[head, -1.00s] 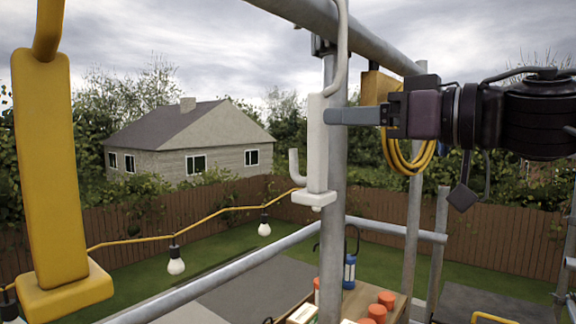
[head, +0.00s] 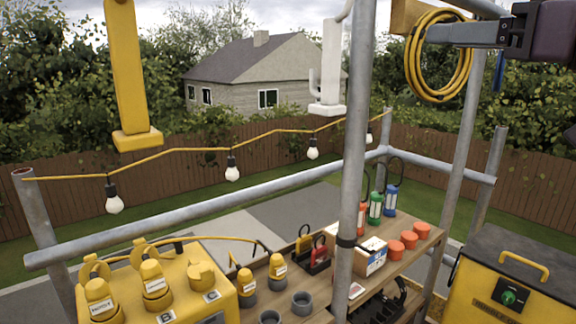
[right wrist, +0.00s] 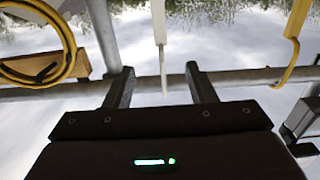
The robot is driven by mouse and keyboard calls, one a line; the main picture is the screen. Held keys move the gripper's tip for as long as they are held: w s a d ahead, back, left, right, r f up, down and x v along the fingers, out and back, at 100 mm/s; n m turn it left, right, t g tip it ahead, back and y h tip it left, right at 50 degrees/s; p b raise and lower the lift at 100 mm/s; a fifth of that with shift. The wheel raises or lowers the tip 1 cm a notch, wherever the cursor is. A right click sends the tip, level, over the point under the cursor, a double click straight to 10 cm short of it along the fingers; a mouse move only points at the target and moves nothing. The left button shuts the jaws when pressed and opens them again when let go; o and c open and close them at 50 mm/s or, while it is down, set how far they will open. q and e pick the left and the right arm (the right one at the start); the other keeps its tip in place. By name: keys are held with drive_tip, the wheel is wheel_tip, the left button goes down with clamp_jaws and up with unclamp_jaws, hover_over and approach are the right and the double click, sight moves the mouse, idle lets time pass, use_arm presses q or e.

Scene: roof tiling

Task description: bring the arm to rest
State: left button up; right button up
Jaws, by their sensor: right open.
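My right gripper (head: 430,34) is at the top right of the head view, seen from the side, in front of the coiled yellow cable. In the right wrist view its two fingers (right wrist: 161,86) stand well apart with nothing held between them. The white hanger (head: 331,65) hangs left of the gripper in the head view, apart from it, partly behind a grey upright pole. In the right wrist view the thin white rod (right wrist: 161,65) of the hanger shows beyond the gap between the fingers. My left gripper is not in view.
A grey scaffold pole (head: 354,160) stands left of the right gripper. The coiled yellow cable (head: 409,62) hangs close by. A yellow hanger (head: 125,70) hangs at left. Below are a wooden bench (head: 408,258) with lamps and connectors, a yellow distribution box (head: 205,285) and a yellow-and-black case (head: 520,270).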

drive_tip(key=w+a+f+t+h, duration=0.1)
drive_tip(key=w+a+f, duration=0.35)
drive_tip(key=f, duration=0.45)
drive_tip(key=w+a+f, duration=0.3)
drive_tip(key=w+f, duration=0.3)
drive_tip(key=f, duration=0.2)
wheel_tip(320, 180, down, 18)
drive_tip(key=m+h, duration=0.3)
drive_tip(key=h, duration=0.2)
drive_tip(key=s+d+f+m+g+h, duration=0.1)
drive_tip(key=s+d+f+g+h, duration=0.15)
drive_tip(key=s+f, duration=0.45)
drive_tip(key=s+d+f+m+g+h, duration=0.1)
drive_tip(key=s+d+f+g+h, duration=0.2)
drive_tip(key=f, duration=0.8)
drive_tip(key=s+d+f+g, duration=0.1)
drive_tip(key=s+f+g, duration=0.2)
drive_tip(key=s+f, duration=0.35)
drive_tip(key=s+d+f+g, duration=0.1)
drive_tip(key=s+f+g, duration=0.25)
drive_tip(key=s, duration=0.55)
wheel_tip(320, 180, down, 29)
drive_tip(key=g, duration=0.1)
drive_tip(key=s+d+f+g, duration=0.1)
drive_tip(key=s+d+f, duration=0.2)
drive_tip(key=s+f, duration=1.6)
drive_tip(key=shift+s+f, duration=0.15)
drive_tip(key=shift+s, duration=0.85)
